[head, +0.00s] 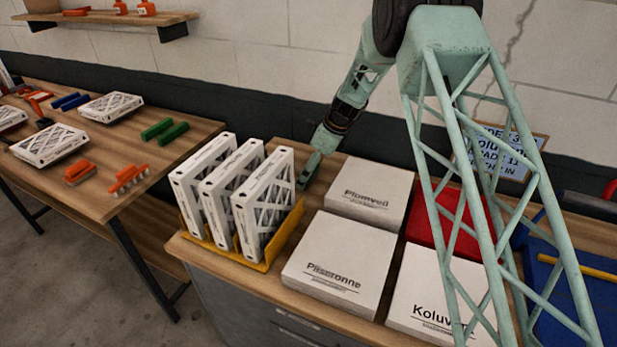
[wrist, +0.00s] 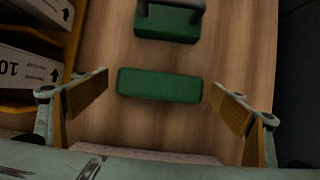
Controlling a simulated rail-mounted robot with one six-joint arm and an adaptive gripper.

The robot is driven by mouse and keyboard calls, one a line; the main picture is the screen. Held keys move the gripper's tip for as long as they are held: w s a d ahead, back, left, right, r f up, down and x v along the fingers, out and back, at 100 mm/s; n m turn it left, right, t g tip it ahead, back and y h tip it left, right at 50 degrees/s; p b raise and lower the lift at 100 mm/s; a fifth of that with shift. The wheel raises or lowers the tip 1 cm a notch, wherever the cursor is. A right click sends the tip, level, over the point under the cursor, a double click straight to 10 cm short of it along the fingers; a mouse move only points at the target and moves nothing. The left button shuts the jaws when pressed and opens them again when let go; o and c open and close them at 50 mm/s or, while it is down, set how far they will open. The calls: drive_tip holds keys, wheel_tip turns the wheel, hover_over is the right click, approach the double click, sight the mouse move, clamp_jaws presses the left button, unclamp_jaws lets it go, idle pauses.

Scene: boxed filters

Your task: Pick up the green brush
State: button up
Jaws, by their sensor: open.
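In the wrist view a plain green block (wrist: 160,85) lies on the wooden top, between and beyond my two spread fingertips, touching neither. Above it in the picture is a second green piece (wrist: 167,24) with a grey handle, cut off by the frame edge. I cannot tell from bristles which is the brush. My gripper (head: 309,171) is open and empty, pointing down behind the right end of the yellow rack in the head view. That view hides both green pieces there. Two more green blocks (head: 164,131) lie on the left table.
The yellow rack (head: 257,266) with upright white filters (head: 264,205) stands left of my gripper. White boxes (head: 339,264) lie flat to the right, with a red box (head: 448,222) beyond. Orange brushes (head: 128,178) and flat filters lie on the left table (head: 92,202).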

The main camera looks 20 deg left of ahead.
drive_tip(key=shift+a+f, duration=0.15)
drive_tip(key=shift+f, duration=0.2)
drive_tip(key=shift+c, duration=0.7)
drive_tip(key=c, duration=0.8)
